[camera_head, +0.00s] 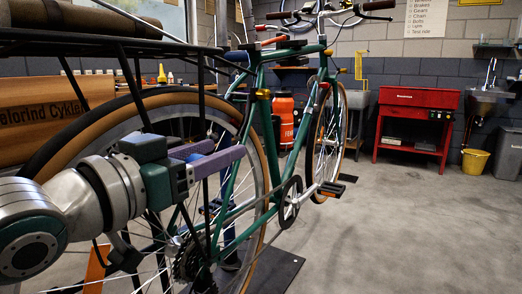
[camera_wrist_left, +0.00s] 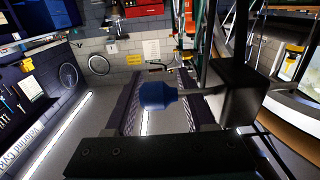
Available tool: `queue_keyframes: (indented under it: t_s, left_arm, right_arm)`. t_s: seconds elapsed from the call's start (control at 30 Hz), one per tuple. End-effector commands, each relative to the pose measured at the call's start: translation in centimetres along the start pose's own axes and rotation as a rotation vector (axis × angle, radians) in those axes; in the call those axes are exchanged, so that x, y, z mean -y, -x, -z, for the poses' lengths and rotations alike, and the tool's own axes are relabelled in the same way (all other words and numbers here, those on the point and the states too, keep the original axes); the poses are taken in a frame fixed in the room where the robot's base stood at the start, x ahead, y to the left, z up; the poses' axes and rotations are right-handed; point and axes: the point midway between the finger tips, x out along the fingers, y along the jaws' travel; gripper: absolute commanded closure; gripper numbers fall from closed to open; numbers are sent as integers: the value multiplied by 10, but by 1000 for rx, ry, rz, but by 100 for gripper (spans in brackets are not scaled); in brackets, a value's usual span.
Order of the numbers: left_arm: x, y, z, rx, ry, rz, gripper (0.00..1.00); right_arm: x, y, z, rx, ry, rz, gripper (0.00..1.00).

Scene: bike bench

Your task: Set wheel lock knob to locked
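My left gripper (camera_head: 218,156) reaches in from the left beside the bicycle's rear wheel (camera_head: 262,165), its two purple fingers pointing right and spaced apart. In the left wrist view, a blue knob (camera_wrist_left: 158,95) on a dark stem joins a black block (camera_wrist_left: 240,95). The knob appears in line with the gap between the fingers of my left gripper (camera_wrist_left: 160,85). I cannot tell whether the fingers touch it. The knob's lock marking cannot be made out, and the knob is not clear in the head view. My right gripper is not in view.
The green bicycle frame (camera_head: 252,117) and black rear rack (camera_head: 105,45) stand close around my left arm. A red cabinet (camera_head: 418,113), a yellow bucket (camera_head: 474,162) and a sink (camera_head: 489,98) are at the far wall. The floor at right is clear.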

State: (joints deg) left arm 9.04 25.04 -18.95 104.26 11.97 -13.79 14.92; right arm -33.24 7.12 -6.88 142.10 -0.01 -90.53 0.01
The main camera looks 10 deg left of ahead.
Motion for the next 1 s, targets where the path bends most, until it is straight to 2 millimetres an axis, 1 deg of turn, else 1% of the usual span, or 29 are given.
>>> queue_keyframes:
  t_s: [0.27,0.37,0.47,0.8,0.9,1.0]
  left_arm:
    - [0,0,-1,2,0,0,38]
    - [0,4,-1,4,1,1,38]
    - [0,14,0,5,1,1,38]
    - [0,74,0,6,0,0,38]
    - [0,86,0,5,0,1,38]
    - [0,94,0,3,-1,1,38]
  right_arm:
    - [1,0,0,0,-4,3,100]
    - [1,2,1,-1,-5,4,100]
    - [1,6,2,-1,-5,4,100]
    - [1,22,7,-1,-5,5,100]
    - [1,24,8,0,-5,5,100]
    - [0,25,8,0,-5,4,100]
